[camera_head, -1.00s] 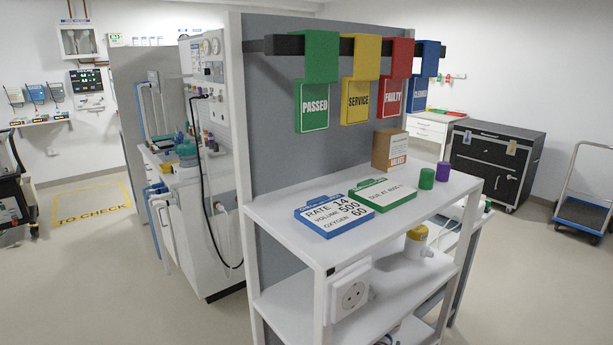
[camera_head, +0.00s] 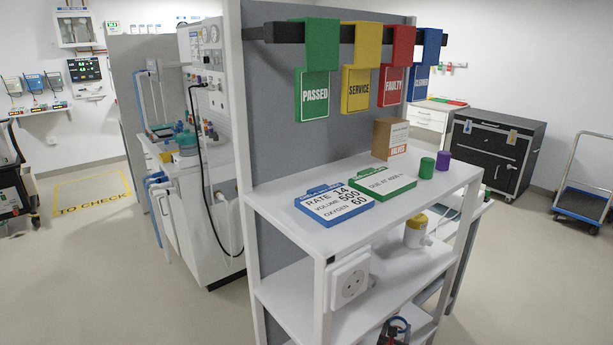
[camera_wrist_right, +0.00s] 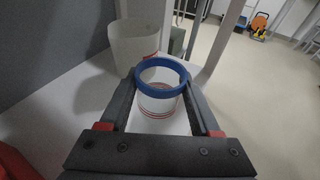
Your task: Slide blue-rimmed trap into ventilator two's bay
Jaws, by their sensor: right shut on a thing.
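The blue-rimmed trap (camera_wrist_right: 160,106) is a pale cup with a thick blue ring and thin red bands. In the right wrist view it sits between the two dark fingers of my right gripper (camera_wrist_right: 162,80), which is shut on it. In the head view my right gripper (camera_head: 394,331) shows at the bottom edge, by the lowest shelf level, with a bit of the blue rim (camera_head: 401,322). A ventilator (camera_head: 212,150) with a black hose stands left of the grey panel. I cannot read its number, and its bay is not clearly seen. My left gripper is out of view.
A white shelf unit (camera_head: 318,300) holds a blue card (camera_head: 335,212) and a green card on top. A yellow-topped jar (camera_head: 416,232) stands on its middle shelf. In the wrist view a pale bin-like cup (camera_wrist_right: 134,42) stands just beyond the trap. Open floor lies right.

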